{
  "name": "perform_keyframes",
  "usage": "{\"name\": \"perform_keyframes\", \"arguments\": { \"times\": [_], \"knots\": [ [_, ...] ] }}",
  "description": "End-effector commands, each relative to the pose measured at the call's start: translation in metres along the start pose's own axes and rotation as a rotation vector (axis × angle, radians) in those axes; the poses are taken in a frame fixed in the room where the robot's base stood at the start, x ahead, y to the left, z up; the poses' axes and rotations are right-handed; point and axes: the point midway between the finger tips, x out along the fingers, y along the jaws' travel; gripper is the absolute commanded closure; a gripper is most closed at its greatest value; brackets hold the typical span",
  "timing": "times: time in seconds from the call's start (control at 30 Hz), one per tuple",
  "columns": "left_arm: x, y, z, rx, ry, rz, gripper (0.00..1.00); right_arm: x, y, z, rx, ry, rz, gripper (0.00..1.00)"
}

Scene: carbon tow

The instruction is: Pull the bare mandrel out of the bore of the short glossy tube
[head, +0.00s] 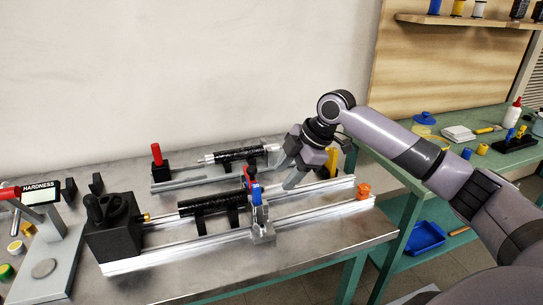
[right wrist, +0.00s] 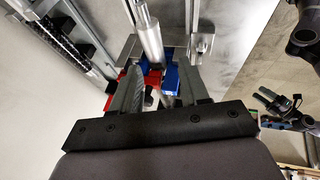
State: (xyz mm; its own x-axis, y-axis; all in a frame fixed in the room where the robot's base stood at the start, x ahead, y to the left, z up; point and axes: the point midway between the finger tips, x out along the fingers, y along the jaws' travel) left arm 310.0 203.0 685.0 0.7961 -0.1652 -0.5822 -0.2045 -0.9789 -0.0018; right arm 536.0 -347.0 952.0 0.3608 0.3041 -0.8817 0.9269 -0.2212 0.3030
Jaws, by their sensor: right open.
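One glossy black tube (head: 238,155) lies on the rear fixture, with a pale rod end (head: 206,160) showing at its left. Another glossy black tube (head: 205,205) lies on the front rail fixture, its left end facing a black block (head: 113,225). I cannot tell for sure which is the short one. My right gripper (head: 298,170) is open above the rails, right of both tubes. In the right wrist view, a bare silver cylinder (right wrist: 149,38) stands ahead of its fingers, with no visible grip on it. A black tube (right wrist: 62,38) lies at upper left there.
A red-handled clamp (head: 156,154) stands at the rear left. The hardness tester (head: 40,190) fills the left edge. The front bench edge is clear.

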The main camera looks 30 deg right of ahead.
Motion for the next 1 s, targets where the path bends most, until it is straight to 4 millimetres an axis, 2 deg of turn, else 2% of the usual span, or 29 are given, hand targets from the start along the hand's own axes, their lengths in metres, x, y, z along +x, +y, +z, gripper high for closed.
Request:
{"name": "perform_keyframes", "arguments": {
  "times": [0.17, 0.37, 0.63, 0.8, 1.0],
  "knots": [
    [-0.001, 0.0, 0.003, -0.001, -0.006, 0.0, 0.4, -0.001, 0.003, 0.002, 0.0, 0.003, 0.004, 0.55],
    [-0.004, 0.002, 0.01, -0.004, -0.022, 0.002, 0.4, 0.025, 0.002, 0.001, 0.001, 0.003, 0.001, 0.55],
    [-0.004, 0.002, 0.011, -0.004, -0.023, 0.002, 0.4, 0.059, 0.003, 0.001, 0.0, 0.002, 0.004, 0.55],
    [-0.004, 0.002, 0.011, -0.004, -0.022, 0.002, 0.4, 0.067, 0.003, 0.001, -0.001, 0.002, 0.004, 0.55],
    [-0.003, 0.001, 0.009, -0.003, -0.019, 0.001, 0.4, 0.068, 0.003, 0.001, -0.001, 0.002, 0.004, 0.55]
  ]
}}
